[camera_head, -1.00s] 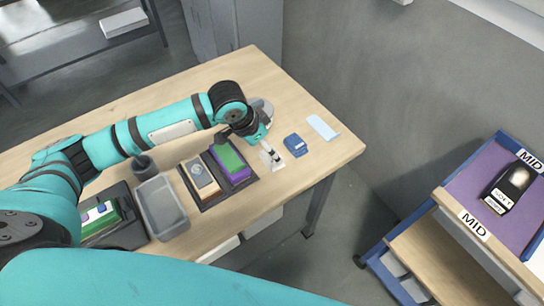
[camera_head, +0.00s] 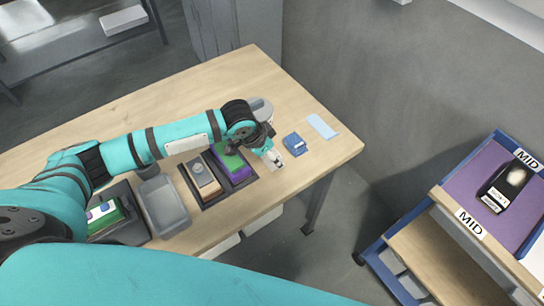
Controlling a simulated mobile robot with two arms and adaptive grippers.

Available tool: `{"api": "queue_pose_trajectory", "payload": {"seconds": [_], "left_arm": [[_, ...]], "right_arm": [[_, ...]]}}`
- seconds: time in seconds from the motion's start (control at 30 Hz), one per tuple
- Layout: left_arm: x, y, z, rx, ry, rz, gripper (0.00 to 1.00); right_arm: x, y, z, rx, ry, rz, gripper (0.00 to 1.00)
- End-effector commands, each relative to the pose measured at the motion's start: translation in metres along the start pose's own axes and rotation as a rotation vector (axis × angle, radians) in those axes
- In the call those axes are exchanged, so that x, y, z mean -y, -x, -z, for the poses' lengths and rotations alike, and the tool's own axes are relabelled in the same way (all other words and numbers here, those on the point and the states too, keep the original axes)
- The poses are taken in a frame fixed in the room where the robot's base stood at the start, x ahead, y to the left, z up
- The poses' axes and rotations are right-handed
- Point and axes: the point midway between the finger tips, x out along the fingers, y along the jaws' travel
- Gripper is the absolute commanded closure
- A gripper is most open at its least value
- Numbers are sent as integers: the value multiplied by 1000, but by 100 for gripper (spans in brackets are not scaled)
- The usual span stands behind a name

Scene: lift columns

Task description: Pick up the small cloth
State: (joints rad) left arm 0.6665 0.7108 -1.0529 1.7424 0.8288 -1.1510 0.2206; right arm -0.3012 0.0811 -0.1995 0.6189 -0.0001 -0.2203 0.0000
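A small light blue flat piece (camera_head: 323,126), which looks like the cloth, lies on the wooden table near its right edge. My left gripper (camera_head: 275,161) points down low over the table, to the left of and nearer than the light blue piece, and apart from it. The fingertips are small and partly hidden by the wrist, so I cannot tell whether they are open or shut. My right gripper is out of view.
A small blue box (camera_head: 294,143) stands between my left gripper and the light blue piece. A dark tray with green-and-purple blocks (camera_head: 237,172), a grey bin (camera_head: 166,204) and a round grey container (camera_head: 261,108) stand nearby. A blue-edged cart (camera_head: 398,219) stands right.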

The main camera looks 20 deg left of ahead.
Motion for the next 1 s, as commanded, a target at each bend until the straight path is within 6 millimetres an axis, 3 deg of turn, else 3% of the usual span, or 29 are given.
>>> {"api": "queue_pose_trajectory", "payload": {"seconds": [0.07, 0.43, 0.7, 1.0], "left_arm": [[0, 0, 0, 0, 0, 0, 65], [0, 5, 2, -2, 0, 0, 65], [1, 33, 15, -4, -1, 1, 65], [-68, 47, -10, -1, -5, -5, 65]], "right_arm": [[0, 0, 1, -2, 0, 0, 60], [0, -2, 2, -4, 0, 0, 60], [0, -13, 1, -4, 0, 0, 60], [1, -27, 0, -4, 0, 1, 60]]}}
